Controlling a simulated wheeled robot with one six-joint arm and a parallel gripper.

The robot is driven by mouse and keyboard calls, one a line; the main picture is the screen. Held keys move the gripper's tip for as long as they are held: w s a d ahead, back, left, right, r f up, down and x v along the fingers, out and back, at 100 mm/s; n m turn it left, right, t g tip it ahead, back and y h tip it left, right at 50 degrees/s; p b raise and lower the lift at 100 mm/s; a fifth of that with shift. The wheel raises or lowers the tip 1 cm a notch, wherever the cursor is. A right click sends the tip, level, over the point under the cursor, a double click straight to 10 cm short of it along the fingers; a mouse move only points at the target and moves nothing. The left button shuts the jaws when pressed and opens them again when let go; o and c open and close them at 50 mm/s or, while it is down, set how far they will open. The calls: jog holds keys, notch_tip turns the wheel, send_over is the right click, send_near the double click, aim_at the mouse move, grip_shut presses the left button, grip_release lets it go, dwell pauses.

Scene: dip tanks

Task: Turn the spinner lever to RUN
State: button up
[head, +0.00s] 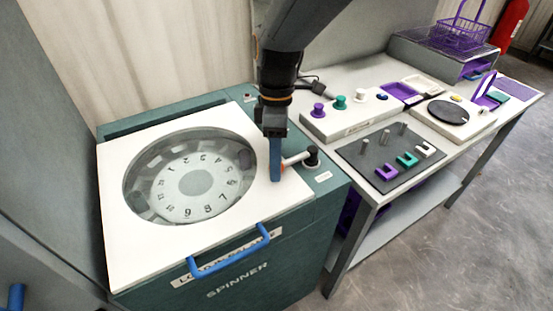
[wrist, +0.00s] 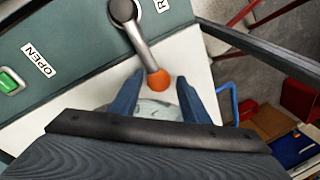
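The spinner (head: 230,268) is a teal cabinet with a white lid, a round window over a numbered dial and a blue handle (head: 230,252). Its lever (head: 297,158) is a grey bar on a dark pivot at the right of the top. In the wrist view the lever (wrist: 141,42) runs from its pivot down to an orange ball tip (wrist: 159,81). My gripper (head: 275,174) is at the lever's tip. In the wrist view its blue fingers (wrist: 162,90) are apart, one on each side of the orange ball, with visible gaps. The label by the pivot is unreadable.
A green button (wrist: 9,81) sits by an OPEN label (wrist: 39,61). Right of the spinner, a table (head: 358,190) holds a dark peg board (head: 372,150), a white block with knobs (head: 345,122) and a purple basket (head: 463,36).

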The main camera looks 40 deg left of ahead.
dwell(0.3)
jog(key=r, duration=0.2)
jog(key=r+b, duration=0.1)
jog(key=r, duration=0.2)
jog(key=w+a+r+b, duration=0.1)
jog(key=r, duration=0.1)
jog(key=shift+w+r, duration=0.1)
jog(key=shift+r, duration=0.2)
